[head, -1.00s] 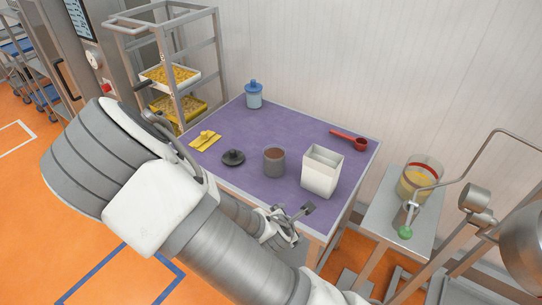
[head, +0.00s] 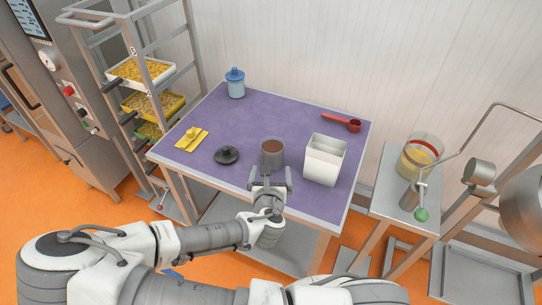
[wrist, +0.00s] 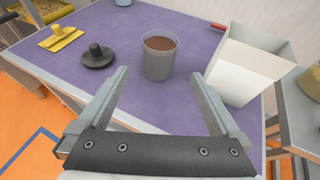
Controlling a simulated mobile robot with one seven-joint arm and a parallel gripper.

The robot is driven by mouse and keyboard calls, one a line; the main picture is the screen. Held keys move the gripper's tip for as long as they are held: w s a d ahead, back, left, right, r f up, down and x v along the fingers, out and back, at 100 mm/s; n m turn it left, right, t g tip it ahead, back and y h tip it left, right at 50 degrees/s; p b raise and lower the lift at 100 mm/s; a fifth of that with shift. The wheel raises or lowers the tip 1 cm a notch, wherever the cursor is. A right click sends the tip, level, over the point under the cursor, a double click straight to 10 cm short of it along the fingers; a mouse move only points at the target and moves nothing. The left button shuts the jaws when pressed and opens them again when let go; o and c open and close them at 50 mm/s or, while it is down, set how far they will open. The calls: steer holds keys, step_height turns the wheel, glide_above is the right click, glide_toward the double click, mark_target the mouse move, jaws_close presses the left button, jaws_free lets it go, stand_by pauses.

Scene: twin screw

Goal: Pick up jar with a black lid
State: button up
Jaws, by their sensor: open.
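The jar (head: 272,153) is a grey, see-through-looking container with brown contents, standing upright and uncovered on the purple table. It also shows in the wrist view (wrist: 158,60), ahead of and between my fingers. The black lid (head: 226,155) with a knob lies on the table to the left of the jar, and also in the wrist view (wrist: 97,56). My gripper (head: 271,178) is open and empty at the table's front edge, just in front of the jar; in the wrist view its two fingers (wrist: 158,88) are spread wide, apart from the jar.
An open white box (head: 323,163) stands close to the right of the jar. A blue jar (head: 236,83) and a red scoop (head: 345,124) are at the back. The purple table (head: 290,113) is clear behind the jar.

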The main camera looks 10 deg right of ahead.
mark_target(272, 154)
steer(key=b+x, duration=1.1)
steer(key=b, duration=0.2)
steer(key=shift+f+b, duration=0.1)
steer(key=shift+b, duration=0.2)
steer(key=b+x, duration=0.2)
steer(key=x, duration=0.2)
steer(key=shift+w+f, duration=0.1)
steer(key=shift+f, duration=0.15)
steer(key=shift+w+d+f+b, duration=0.15)
steer(key=shift+w+b, duration=0.15)
steer(key=shift+w, duration=0.15)
steer(key=c, duration=1.2)
